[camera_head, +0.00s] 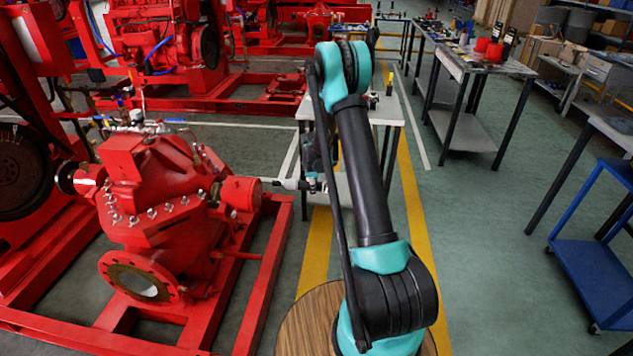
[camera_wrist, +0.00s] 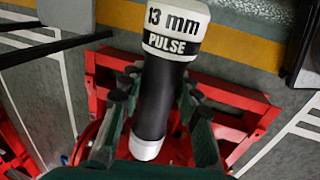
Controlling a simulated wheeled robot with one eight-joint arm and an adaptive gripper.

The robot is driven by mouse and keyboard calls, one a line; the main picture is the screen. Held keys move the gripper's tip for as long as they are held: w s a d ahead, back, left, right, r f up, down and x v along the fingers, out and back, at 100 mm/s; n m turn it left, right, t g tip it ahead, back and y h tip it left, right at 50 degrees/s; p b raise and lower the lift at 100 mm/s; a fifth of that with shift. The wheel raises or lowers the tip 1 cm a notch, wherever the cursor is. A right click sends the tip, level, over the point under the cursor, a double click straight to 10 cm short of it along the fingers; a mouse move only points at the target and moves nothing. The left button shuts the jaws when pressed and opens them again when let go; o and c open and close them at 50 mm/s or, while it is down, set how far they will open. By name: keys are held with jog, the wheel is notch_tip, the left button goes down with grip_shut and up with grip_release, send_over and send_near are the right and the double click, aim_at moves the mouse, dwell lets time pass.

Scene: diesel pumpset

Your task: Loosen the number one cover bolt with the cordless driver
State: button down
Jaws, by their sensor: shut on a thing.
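The cordless driver (camera_wrist: 155,100) has a black body with white ends, and its near band reads "13 mm PULSE". My gripper (camera_wrist: 160,90) is shut on it, with dark green fingers on both sides of the body. In the head view the driver (camera_head: 288,184) is a small white and dark shape at my gripper (camera_head: 312,182), level with the right end of the red pump (camera_head: 165,190). A thin grey rod lies between the driver and the pump's round end housing (camera_head: 241,192); I cannot tell whether they touch. Several bolts (camera_head: 152,212) line the pump's flange. No number one mark is legible.
A red base frame (camera_head: 262,290) surrounds the pump. A white-topped table (camera_head: 388,112) stands behind my arm. A workbench (camera_head: 480,62) and a blue cart (camera_head: 598,265) stand to the right. The green floor between cart and arm is clear.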

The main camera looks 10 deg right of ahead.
aim_at(301, 182)
dwell(0.4)
jog(key=shift+w+a, duration=0.25)
jog(key=shift+a, duration=0.5)
jog(key=shift+w+a, duration=0.2)
jog(key=shift+a, duration=0.5)
jog(key=shift+w+a, duration=0.25)
jog(key=shift+a, duration=0.5)
jog(key=shift+w+a, duration=0.2)
jog(key=shift+a, duration=0.35)
dwell(1.7)
jog(key=shift+s+d, duration=0.15)
jog(key=shift+d, duration=0.15)
dwell(1.4)
